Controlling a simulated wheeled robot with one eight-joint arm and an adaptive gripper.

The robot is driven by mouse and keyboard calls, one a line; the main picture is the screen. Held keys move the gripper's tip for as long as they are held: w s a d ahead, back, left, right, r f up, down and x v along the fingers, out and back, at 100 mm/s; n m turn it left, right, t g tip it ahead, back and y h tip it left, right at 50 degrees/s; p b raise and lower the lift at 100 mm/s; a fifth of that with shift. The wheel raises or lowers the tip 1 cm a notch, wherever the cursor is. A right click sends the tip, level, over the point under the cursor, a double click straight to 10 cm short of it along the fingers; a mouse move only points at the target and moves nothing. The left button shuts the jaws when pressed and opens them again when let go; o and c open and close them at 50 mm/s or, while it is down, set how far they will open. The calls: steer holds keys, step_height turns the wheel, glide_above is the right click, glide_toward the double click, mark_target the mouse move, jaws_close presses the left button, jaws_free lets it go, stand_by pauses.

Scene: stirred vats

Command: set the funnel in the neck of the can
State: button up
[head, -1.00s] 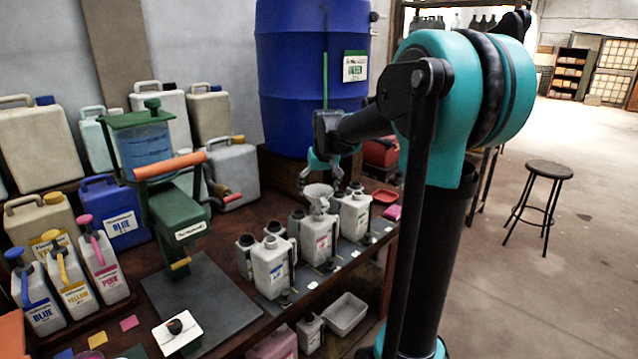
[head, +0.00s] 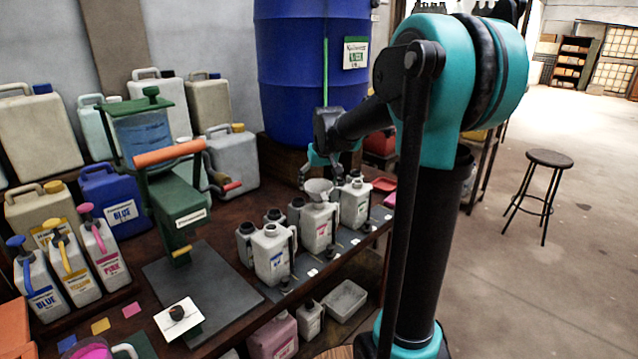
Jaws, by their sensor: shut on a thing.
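The grey funnel (head: 318,187) is directly over the can with the pink label (head: 318,228), the middle one of the front cans on the bench. My gripper (head: 321,178) reaches down from behind and is shut on the funnel near its rim. The funnel stands about upright. Its lower end meets the top of the can in the picture, but I cannot tell whether the spout is inside the neck. The can's neck is hidden behind the funnel.
A can with a blue label (head: 271,258) stands to the left and another white can (head: 355,203) to the right, both close by. A green press (head: 178,205) stands further left. The blue barrel (head: 300,80) rises behind.

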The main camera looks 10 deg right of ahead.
steer(key=shift+s+f, duration=0.1)
steer(key=shift+f, duration=0.25)
stand_by(0.6)
steer(key=o, duration=0.9)
